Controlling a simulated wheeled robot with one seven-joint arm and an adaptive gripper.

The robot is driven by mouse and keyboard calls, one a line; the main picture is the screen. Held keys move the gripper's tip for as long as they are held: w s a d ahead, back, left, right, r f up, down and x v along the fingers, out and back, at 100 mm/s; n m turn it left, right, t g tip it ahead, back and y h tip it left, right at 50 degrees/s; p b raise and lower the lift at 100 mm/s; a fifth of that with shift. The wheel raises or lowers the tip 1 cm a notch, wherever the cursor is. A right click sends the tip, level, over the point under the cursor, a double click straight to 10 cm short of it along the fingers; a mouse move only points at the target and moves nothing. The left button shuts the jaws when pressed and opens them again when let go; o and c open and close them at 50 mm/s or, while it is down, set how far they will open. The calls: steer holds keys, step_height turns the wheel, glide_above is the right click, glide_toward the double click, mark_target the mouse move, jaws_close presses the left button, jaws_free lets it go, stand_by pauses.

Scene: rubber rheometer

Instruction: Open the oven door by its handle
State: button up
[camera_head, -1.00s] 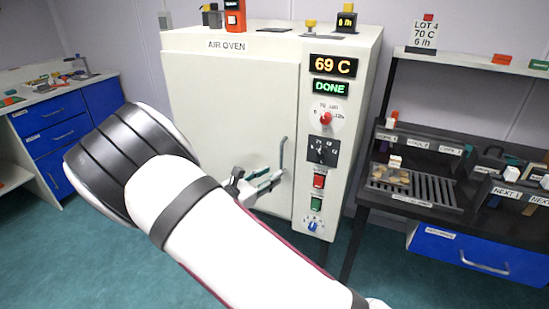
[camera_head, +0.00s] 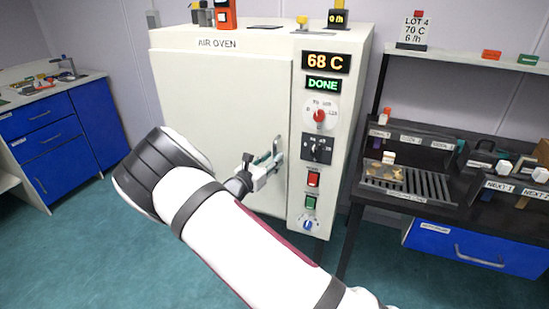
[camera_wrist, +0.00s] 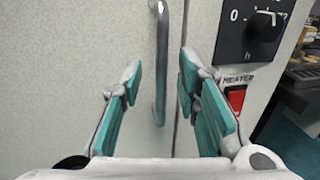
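The air oven (camera_head: 225,110) is a large cream cabinet, and its door (camera_head: 200,100) is shut. The door handle is a vertical grey metal bar near the door's right edge; in the wrist view the handle (camera_wrist: 161,70) stands between my two fingers, ahead of the palm. My gripper (camera_wrist: 160,82) is open, with teal finger pads on both sides of the bar and gaps on each side. In the head view my gripper (camera_head: 270,158) is at the handle, which it partly hides.
The oven's control panel (camera_head: 318,140) with knobs and switches is just right of the handle; the display reads 68 C and DONE. A dark bench (camera_head: 400,215) with a rack stands at right. Blue drawers (camera_head: 50,145) stand at left. Green floor before the oven is clear.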

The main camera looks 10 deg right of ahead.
steer(key=shift+x, duration=1)
jaws_close()
steer(key=shift+s, duration=0.1)
